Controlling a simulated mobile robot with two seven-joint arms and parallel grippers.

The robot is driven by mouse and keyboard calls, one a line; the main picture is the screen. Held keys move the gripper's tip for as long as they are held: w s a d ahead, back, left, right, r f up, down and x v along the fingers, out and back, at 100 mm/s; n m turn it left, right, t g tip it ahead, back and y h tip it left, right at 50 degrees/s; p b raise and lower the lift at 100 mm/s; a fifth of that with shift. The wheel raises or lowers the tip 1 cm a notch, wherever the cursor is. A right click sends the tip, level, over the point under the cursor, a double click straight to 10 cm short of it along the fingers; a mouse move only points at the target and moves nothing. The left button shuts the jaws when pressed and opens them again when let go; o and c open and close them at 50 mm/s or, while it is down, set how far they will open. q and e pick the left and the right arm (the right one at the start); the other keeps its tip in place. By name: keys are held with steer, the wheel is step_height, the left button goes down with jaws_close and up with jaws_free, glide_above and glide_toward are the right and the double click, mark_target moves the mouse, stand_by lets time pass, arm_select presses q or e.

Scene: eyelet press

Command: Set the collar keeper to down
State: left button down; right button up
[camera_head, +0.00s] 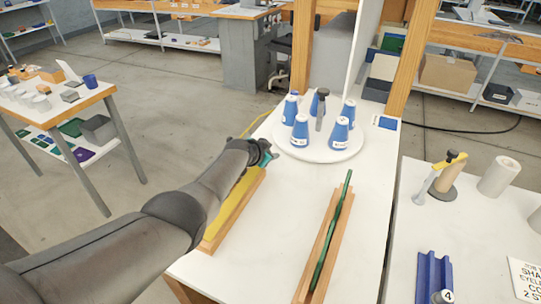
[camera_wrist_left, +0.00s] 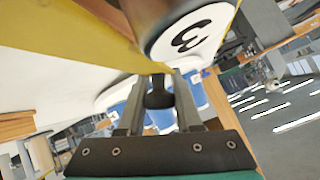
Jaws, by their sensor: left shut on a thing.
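A round end marked 3 (camera_wrist_left: 190,38) is close above the fingers, beside the yellow surface. In the head view my arm and hand hide the held piece. My right gripper is not in view.
A white round turntable (camera_head: 318,150) with several blue cones stands just beyond my left gripper. A green rod (camera_head: 332,230) lies in a wooden rail to the right. A side table (camera_head: 450,215) holds a blue block (camera_head: 433,278) and white rolls. The white bench between the rails is clear.

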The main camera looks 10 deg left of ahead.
arm_select(q)
steer(key=h+b, duration=0.1)
steer(key=b, duration=0.1)
steer(key=n+h+b, duration=0.1)
steer(key=b, duration=0.1)
steer(key=shift+a+f+n, duration=0.25)
steer(key=shift+f+n, duration=0.05)
steer(key=shift+f, duration=0.1)
steer(key=shift+r+n+h+b, duration=0.25)
steer(key=shift+h+b, duration=0.35)
steer(key=shift+b, duration=0.6)
steer(key=shift+f, duration=0.1)
steer(key=c, duration=0.6)
jaws_free()
